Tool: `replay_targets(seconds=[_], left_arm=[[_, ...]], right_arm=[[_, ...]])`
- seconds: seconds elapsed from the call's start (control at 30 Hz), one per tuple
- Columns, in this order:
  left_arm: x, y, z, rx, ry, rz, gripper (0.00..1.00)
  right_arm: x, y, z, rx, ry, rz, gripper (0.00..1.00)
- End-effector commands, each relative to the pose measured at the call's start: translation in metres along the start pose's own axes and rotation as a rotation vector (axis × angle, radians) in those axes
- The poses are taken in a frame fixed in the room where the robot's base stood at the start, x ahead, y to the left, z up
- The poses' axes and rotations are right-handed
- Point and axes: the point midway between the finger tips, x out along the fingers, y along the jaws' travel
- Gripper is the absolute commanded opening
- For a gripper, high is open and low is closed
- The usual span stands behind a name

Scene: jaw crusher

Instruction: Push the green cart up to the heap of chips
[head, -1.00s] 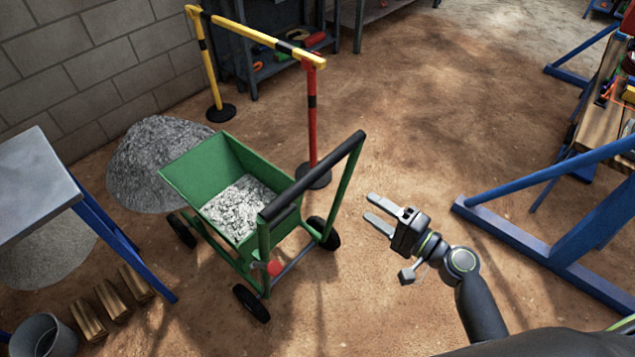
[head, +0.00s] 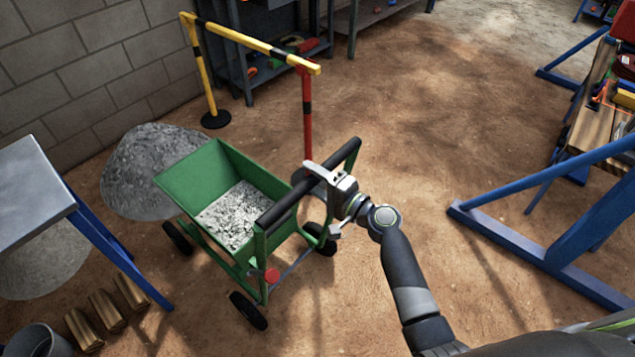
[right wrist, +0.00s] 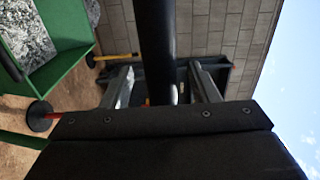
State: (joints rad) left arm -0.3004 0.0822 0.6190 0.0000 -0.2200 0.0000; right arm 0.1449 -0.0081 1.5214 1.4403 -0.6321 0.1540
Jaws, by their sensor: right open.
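The green cart (head: 183,178) stands on the dirt floor, its tray holding pale grey broken stone (head: 232,215). Its black push handle (head: 287,200) is on the near right side. A grey heap (head: 140,185) lies just beyond the tray, by the wall; the cart's tray hides part of its right edge. My right gripper (head: 322,172) is open at the handle. In the right wrist view the black handle bar (right wrist: 155,40) runs between the two parted fingers of the gripper (right wrist: 165,83). Whether they touch it I cannot tell. My left gripper is not in view.
A yellow-and-black barrier (head: 250,42) with a red post stands behind the cart. A metal table (head: 30,190) with blue legs is at left, with another heap (head: 45,262), wood blocks (head: 105,310) and a bucket (head: 45,342). A blue frame (head: 530,255) stands right.

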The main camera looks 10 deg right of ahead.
Motion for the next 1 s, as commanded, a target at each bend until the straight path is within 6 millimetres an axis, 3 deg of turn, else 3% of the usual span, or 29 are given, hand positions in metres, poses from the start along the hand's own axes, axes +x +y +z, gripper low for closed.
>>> replay_targets(seconds=[0.3, 0.7, 1.0], left_arm=[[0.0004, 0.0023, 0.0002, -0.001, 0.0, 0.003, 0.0], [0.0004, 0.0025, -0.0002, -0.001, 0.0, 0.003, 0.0], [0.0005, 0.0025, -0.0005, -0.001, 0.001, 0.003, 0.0]], right_arm=[[0.0026, -0.0002, 0.0, 0.001, 0.001, 0.0, 0.53], [0.0022, 0.0002, -0.0001, 0.001, 0.001, 0.001, 0.01], [0.0019, 0.0009, 0.0, 0.001, 0.0, 0.002, 0.0]])
